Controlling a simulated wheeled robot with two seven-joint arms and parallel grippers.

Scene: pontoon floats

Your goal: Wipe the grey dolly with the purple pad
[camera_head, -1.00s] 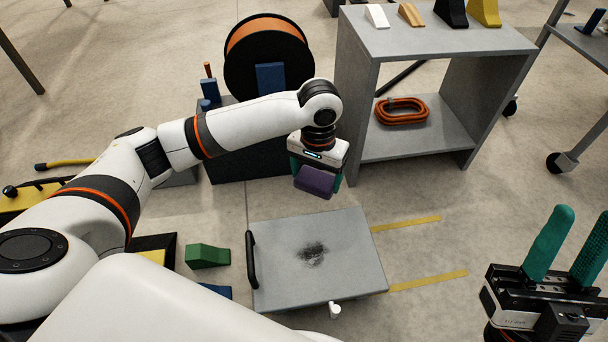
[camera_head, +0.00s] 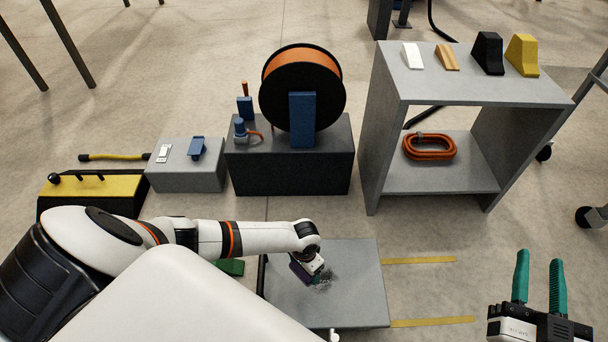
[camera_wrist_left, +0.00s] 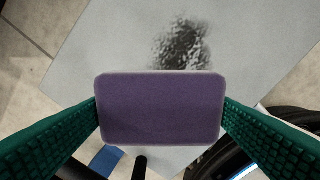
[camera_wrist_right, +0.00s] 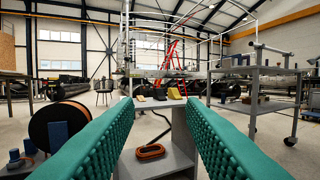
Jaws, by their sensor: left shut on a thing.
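The grey dolly (camera_head: 352,268) lies flat on the floor in front of me, with a dark smudge (camera_head: 324,276) on its top. The smudge also shows in the left wrist view (camera_wrist_left: 182,45), just beyond the pad. My left gripper (camera_head: 306,272) is shut on the purple pad (camera_wrist_left: 160,108), which sits between its green fingers. The pad is over the dolly beside the left edge of the smudge; I cannot tell whether it touches the top. My right gripper (camera_head: 538,285) is open and empty, right of the dolly.
Behind the dolly stand a dark box with an orange cable reel (camera_head: 302,92) and a grey shelf (camera_head: 470,92) with several wedges and an orange coil (camera_head: 429,147). A green wedge (camera_head: 231,267) is left of the dolly. Yellow floor strips (camera_head: 420,260) lie on clear floor at right.

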